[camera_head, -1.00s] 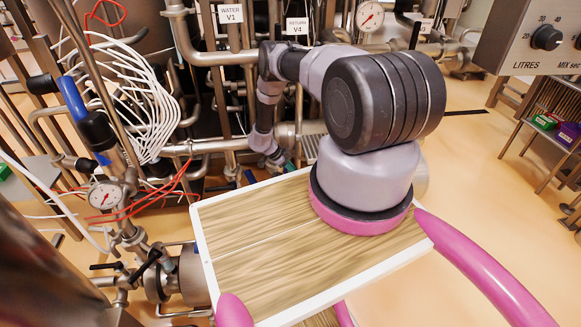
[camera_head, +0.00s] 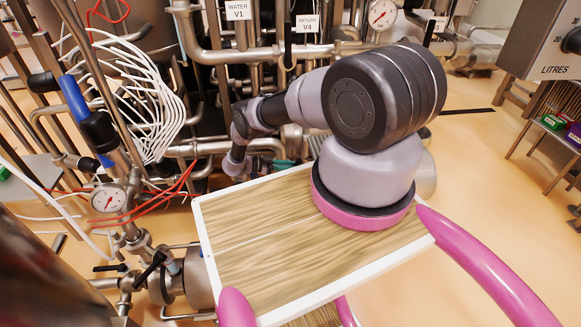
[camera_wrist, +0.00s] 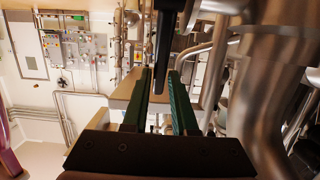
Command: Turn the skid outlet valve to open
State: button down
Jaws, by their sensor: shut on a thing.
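In the wrist view, my gripper (camera_wrist: 160,78) has two green fingers on either side of a dark, narrow lever (camera_wrist: 165,38). The lever enters from the top of the picture, and its lower end lies between the fingers. They are shut on it. The valve body that the lever belongs to is not clear in this view. In the head view, a bit of teal at my gripper (camera_head: 284,165) shows beyond my own wood-topped deck, low among the pipes. The lever cannot be made out there.
Steel pipes (camera_head: 205,149) crowd around my arm, below the labels WATER V1 (camera_head: 238,11) and RETURN V4 (camera_head: 307,23). A thick steel pipe (camera_wrist: 268,90) runs close on the right in the wrist view. White hoses (camera_head: 150,105) hang at left. Open floor (camera_head: 480,200) lies at right.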

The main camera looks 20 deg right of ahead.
jog(key=shift+w+a, duration=0.1)
jog(key=shift+a, duration=0.1)
dwell(0.4)
jog(key=c, duration=0.7)
grip_release()
jog(key=shift+r, duration=0.1)
notch_tip(320, 180, up, 10)
jog(key=shift+c, duration=0.3)
